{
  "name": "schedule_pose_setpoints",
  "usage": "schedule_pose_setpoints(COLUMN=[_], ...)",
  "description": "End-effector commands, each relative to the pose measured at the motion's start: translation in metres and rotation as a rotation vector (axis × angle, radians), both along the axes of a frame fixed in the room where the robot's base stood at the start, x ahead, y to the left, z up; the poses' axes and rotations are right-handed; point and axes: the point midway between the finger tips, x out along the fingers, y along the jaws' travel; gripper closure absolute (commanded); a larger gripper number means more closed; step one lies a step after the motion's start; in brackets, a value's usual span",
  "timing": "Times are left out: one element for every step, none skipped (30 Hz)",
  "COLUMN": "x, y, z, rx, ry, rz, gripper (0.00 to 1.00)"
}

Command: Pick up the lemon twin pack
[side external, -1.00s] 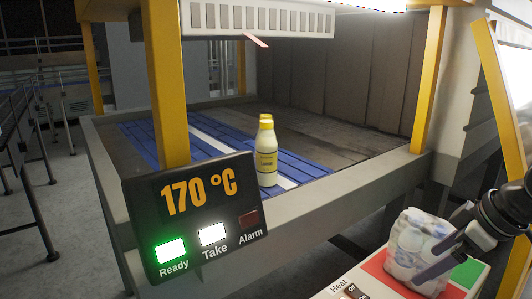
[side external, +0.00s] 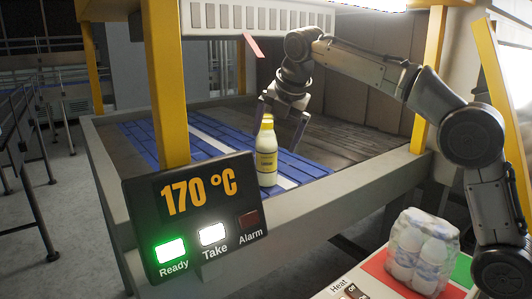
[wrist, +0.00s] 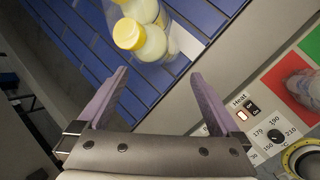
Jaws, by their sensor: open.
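The lemon twin pack (side external: 267,158) stands upright on the blue belt strip, white bottles with yellow caps and a yellow label. In the wrist view its caps and bottles (wrist: 142,35) show from above, under clear wrap, just ahead of the fingertips. My gripper (side external: 282,120) reaches over the belt behind the pack, pointing down, its fingers spread around or behind the caps; I cannot tell which. In the wrist view my gripper (wrist: 157,78) is open, with two purple-grey fingers apart and nothing between them.
Another wrapped bottle pack (side external: 422,250) stands on a red pad (side external: 378,267) at the lower right, by the heat switch and dial (wrist: 278,137). A sign reading 170 °C (side external: 195,215) stands in front. Yellow posts (side external: 167,80) and the grey frame edge (side external: 300,220) border the belt.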

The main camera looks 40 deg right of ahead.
Motion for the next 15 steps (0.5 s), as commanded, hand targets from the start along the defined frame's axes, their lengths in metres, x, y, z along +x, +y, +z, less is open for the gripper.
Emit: schedule_pose_setpoints(x=[0.009, 0.013, 0.016, 0.018, 0.019, 0.021, 0.021, 0.022, 0.022, 0.023, 0.023, 0.023, 0.024, 0.025, 0.026], y=[0.004, 0.005, 0.006, 0.006, 0.006, 0.006, 0.007, 0.007, 0.007, 0.007, 0.007, 0.007, 0.006, 0.005, 0.004], z=[-0.011, -0.016, -0.022, -0.027, -0.031, -0.036, -0.039, -0.042, -0.044, -0.046, -0.048, -0.05, -0.053, -0.056, -0.059], rx=[-0.055, -0.086, -0.126, -0.152, -0.176, -0.204, -0.221, -0.236, -0.252, -0.261, -0.268, -0.274, -0.277, -0.278, -0.279], ry=[0.037, 0.059, 0.089, 0.111, 0.133, 0.158, 0.173, 0.189, 0.203, 0.213, 0.221, 0.228, 0.231, 0.234, 0.234], rz=[0.067, 0.104, 0.15, 0.183, 0.212, 0.245, 0.268, 0.288, 0.308, 0.319, 0.328, 0.336, 0.339, 0.342, 0.343], gripper=[0.0, 0.0, 0.0, 0.0, 0.0, 0.0, 0.0, 0.0, 0.0, 0.0, 0.0, 0.0, 0.0, 0.0, 0.0])
